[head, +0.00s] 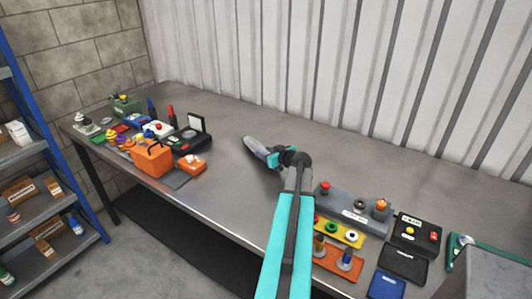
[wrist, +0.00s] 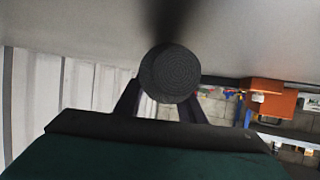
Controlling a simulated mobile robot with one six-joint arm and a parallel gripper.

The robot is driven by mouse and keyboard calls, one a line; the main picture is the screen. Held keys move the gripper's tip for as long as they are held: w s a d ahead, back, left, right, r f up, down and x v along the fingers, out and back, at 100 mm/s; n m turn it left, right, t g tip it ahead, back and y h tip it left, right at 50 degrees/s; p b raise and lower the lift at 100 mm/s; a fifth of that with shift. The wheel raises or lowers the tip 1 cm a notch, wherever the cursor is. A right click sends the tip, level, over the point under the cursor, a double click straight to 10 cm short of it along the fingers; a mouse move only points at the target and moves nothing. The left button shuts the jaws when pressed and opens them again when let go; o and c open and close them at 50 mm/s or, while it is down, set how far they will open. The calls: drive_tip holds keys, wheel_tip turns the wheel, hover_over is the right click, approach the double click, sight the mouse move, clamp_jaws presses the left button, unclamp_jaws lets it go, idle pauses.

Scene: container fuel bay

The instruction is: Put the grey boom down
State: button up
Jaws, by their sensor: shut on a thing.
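My gripper (wrist: 160,101) is shut on the grey boom (wrist: 170,74). In the wrist view the boom shows as a round, dark grey, ridged end between the two dark fingers, with a blurred dark patch above it. In the head view a grey elongated piece (head: 253,145) sticks out past the teal wrist of my arm, towards the upper left, over the bare middle of the bench (head: 225,140). I cannot tell there where the gripper stops and the boom starts, or whether it touches the bench top.
An orange box (head: 153,157) stands left among several small items, with a black case (head: 190,141) by it. On the right are a grey block (head: 352,207), a yellow plate (head: 338,232), a black box (head: 416,233) and a blue tray (head: 387,285). The bench middle is clear.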

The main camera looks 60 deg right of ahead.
drive_tip(key=shift+f, duration=0.4)
drive_tip(key=shift+f, duration=0.15)
drive_tip(key=o, duration=1.1)
drive_tip(key=shift+r, duration=0.2)
drive_tip(key=b+v, duration=0.4)
drive_tip(key=v, duration=0.7)
drive_tip(key=shift+s+a, duration=0.1)
drive_tip(key=shift+s+a+r, duration=0.1)
drive_tip(key=shift+s+r, duration=0.1)
drive_tip(key=shift+s, duration=0.1)
